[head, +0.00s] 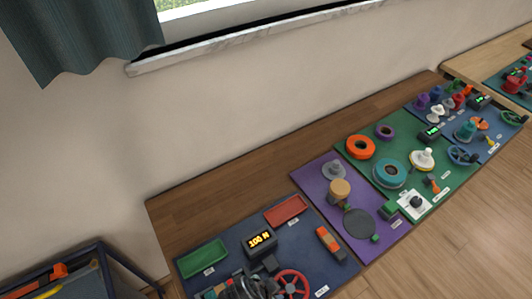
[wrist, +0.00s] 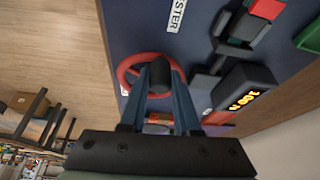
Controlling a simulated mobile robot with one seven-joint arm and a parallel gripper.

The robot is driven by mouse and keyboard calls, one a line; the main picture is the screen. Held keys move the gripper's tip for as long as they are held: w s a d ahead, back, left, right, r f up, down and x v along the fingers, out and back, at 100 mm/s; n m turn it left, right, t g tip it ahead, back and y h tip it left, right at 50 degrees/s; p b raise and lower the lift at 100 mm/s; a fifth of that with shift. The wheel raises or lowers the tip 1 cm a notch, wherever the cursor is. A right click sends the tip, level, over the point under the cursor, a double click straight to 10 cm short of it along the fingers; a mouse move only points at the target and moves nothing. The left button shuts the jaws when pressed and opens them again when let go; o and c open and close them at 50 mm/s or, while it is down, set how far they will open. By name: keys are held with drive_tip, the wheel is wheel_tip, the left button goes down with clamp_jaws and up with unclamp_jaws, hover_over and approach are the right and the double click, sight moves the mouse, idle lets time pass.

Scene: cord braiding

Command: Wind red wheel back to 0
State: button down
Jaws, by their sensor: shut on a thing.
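The red wheel (head: 292,284) lies on the dark blue mat, at the bottom of the head view, beside my arm. In the wrist view the red wheel (wrist: 124,77) is a ring with a dark part at its middle. My gripper (wrist: 160,78) is over the wheel, its two fingers drawn together on the dark part. The fingers hide much of the wheel, so I cannot tell whether they hold its hub or a knob. The black display (head: 260,241) reads about 100 in yellow digits; it also shows in the wrist view (wrist: 240,95).
On the same mat lie a green tray (head: 203,257), a red tray (head: 287,211) and an orange-and-grey tool (head: 328,241). A purple mat (head: 312,187) with a tan-topped spool and a dark disc is to the right. Bare wood (head: 215,203) lies behind.

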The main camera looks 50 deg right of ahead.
drive_tip(key=s, duration=0.1)
drive_tip(key=s+p, duration=0.1)
drive_tip(key=s, duration=0.1)
drive_tip(key=s+d, duration=0.1)
drive_tip(key=s, duration=0.1)
drive_tip(key=shift+s, duration=0.2)
drive_tip(key=shift+s+d, duration=0.1)
drive_tip(key=shift+s, duration=0.1)
drive_tip(key=shift+f, duration=0.1)
drive_tip(key=shift+s+d, duration=0.1)
drive_tip(key=shift+s+d, duration=0.3)
drive_tip(key=shift+d, duration=0.25)
